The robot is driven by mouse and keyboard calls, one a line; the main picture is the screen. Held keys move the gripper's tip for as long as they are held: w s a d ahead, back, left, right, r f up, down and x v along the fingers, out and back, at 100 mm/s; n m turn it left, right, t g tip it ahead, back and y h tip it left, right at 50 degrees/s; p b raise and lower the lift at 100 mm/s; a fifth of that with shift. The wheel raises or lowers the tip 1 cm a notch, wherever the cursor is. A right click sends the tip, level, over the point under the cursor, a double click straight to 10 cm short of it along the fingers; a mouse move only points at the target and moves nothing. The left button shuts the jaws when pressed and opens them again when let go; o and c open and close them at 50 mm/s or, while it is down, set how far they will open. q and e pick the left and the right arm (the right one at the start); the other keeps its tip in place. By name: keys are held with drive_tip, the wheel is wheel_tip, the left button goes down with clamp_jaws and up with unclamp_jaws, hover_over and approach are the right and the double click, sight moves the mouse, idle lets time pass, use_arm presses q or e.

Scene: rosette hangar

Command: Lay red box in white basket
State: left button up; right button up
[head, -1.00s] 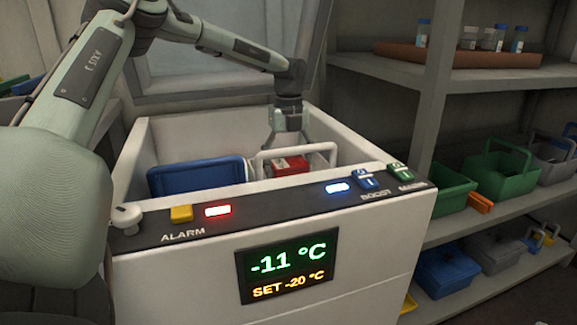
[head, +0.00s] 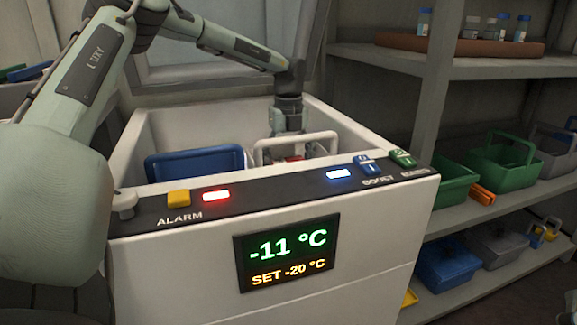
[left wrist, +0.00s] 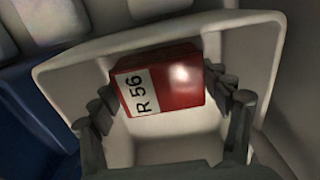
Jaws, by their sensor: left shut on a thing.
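The red box (left wrist: 165,80), with a white label reading "R 56", is between the fingers of my left gripper (left wrist: 170,100). In the left wrist view it is inside the outline of the white basket (left wrist: 262,62), over its floor; whether it touches the floor I cannot tell. In the head view my left gripper (head: 288,145) reaches down into the freezer at the white basket (head: 318,139). Only a sliver of the red box (head: 294,158) shows there, behind the basket's handle and the freezer's front edge. My right gripper is not in view.
A blue basket (head: 195,163) stands left of the white basket in the open white freezer (head: 135,170). The freezer's front panel carries buttons and a display (head: 287,252). Shelves on the right hold a green basket (head: 500,168), grey and blue containers, and a tray of vials (head: 460,44).

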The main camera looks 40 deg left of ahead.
use_arm(q)
drive_tip(key=o, duration=1.3)
drive_tip(key=shift+r, duration=0.1)
wheel_tip(320, 180, up, 12)
drive_tip(key=shift+f, duration=0.1)
